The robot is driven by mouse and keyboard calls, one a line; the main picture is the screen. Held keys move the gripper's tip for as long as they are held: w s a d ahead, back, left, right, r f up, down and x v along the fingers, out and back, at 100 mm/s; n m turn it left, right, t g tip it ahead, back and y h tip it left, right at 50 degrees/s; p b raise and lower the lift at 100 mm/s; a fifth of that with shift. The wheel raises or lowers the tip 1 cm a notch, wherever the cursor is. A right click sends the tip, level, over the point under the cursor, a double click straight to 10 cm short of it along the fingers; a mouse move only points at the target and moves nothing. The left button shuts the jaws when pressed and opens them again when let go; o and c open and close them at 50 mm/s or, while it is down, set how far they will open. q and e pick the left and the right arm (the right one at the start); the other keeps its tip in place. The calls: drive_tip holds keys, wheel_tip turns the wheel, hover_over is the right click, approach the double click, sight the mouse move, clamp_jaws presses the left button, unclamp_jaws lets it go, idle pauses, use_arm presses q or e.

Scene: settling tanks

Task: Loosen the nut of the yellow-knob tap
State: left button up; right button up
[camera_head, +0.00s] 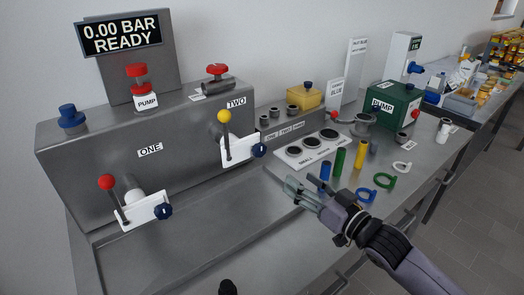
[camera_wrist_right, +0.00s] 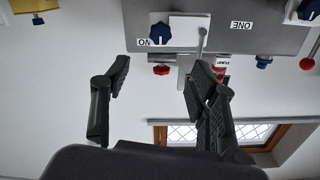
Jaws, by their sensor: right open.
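The yellow-knob tap (camera_head: 224,117) is on the grey cabinet by the TWO label, its lever rising from a white plate (camera_head: 236,154). Its dark blue nut (camera_head: 259,150) is at the plate's right side. The nut (camera_wrist_right: 160,33) also shows near the top of the upside-down right wrist view, beyond the open fingers. My right gripper (camera_head: 306,192) is open and empty over the bench, to the right of and lower in the picture than the nut, apart from it. My left gripper is not recognisable in view.
A red-knob tap (camera_head: 107,182) with its own blue nut (camera_head: 164,211) is at the left. Blue, green and yellow cylinders (camera_head: 340,162) and coloured rings (camera_head: 385,181) stand near my right gripper. The tray floor (camera_head: 190,225) before the cabinet is clear. A display reads 0.00 BAR READY.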

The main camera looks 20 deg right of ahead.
approach(262, 151)
drive_tip(key=p+x, duration=0.1)
drive_tip(key=x, duration=0.1)
drive_tip(key=p+x, duration=0.1)
drive_tip(key=x, duration=0.1)
drive_tip(key=shift+w+a+r, duration=0.1)
drive_tip(key=shift+r, duration=0.1)
drive_tip(key=x, duration=0.3)
drive_tip(key=shift+w+a+f, duration=0.1)
drive_tip(key=shift+w+f, duration=0.05)
drive_tip(key=shift+w, duration=0.35)
use_arm(q)
drive_tip(key=shift+s+d+r, duration=0.1)
drive_tip(key=shift+s+r, duration=0.1)
drive_tip(key=shift+r, duration=0.45)
drive_tip(key=shift+s+r, duration=0.2)
drive_tip(key=shift+r, duration=0.4)
use_arm(e)
drive_tip(key=shift+w+a, duration=0.15)
drive_tip(key=shift+c, duration=0.5)
drive_tip(key=c, duration=1.1)
use_arm(q)
drive_tip(key=shift+w, duration=0.1)
use_arm(e)
drive_tip(key=shift+o, duration=0.2)
